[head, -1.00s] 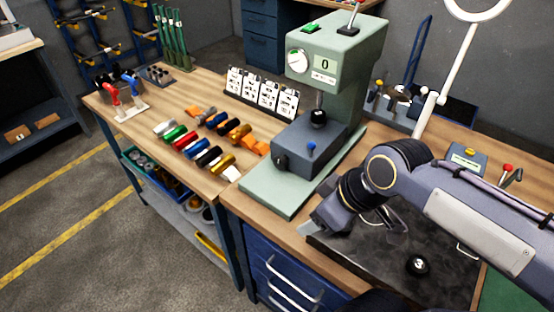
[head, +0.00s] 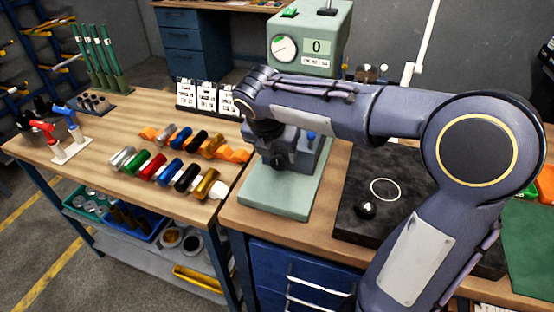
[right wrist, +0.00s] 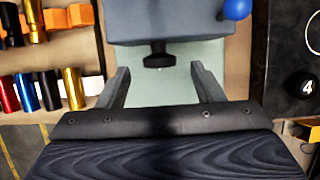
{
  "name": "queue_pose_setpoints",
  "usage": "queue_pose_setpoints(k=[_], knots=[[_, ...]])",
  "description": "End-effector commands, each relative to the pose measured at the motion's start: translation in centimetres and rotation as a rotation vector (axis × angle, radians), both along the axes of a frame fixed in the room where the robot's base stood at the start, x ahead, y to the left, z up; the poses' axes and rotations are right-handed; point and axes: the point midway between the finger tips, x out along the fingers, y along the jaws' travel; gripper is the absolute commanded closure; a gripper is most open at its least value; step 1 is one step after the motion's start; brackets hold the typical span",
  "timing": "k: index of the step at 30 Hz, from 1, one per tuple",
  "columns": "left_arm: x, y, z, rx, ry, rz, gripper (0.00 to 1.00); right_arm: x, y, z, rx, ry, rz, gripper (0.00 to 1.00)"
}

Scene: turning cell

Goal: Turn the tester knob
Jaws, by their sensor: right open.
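The tester (head: 310,45) is a pale green machine with a dial, a display reading 0 and a green base plate (head: 285,195). A dark grey block (head: 300,150) stands on its base. A black knob (head: 278,161) sits on the block's front face. The knob also shows in the right wrist view (right wrist: 158,60), near top centre. My right gripper (right wrist: 159,72) is open, its two fingers apart on either side of the knob, with nothing between them touching. My left gripper is not in view.
A blue ball-ended lever (head: 311,135) rises from the block beside the knob. Coloured cylinders (head: 170,167) lie in rows on the bench to the left. White cards (head: 207,97) stand behind them. A black plate (head: 350,215) with a ball marked 4 (right wrist: 306,86) lies to the right.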

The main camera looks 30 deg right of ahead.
Motion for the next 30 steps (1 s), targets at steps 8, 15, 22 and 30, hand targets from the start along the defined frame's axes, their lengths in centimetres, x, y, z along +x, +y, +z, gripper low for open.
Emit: queue_pose_setpoints(k=[8, 15, 22, 30], knots=[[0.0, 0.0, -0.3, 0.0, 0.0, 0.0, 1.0, 0.8, -1.0, -3.4, 0.001, 0.002, 0.0, 0.39], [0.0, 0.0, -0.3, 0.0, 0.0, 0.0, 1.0, 1.0, -1.1, -3.8, 0.002, 0.0, -0.001, 0.39], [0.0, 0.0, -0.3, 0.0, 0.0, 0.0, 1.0, 0.9, -1.1, -3.7, 0.002, -0.001, -0.001, 0.56], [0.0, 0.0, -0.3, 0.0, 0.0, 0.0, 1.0, 0.9, -1.1, -3.7, 0.002, -0.001, -0.001, 0.83]])
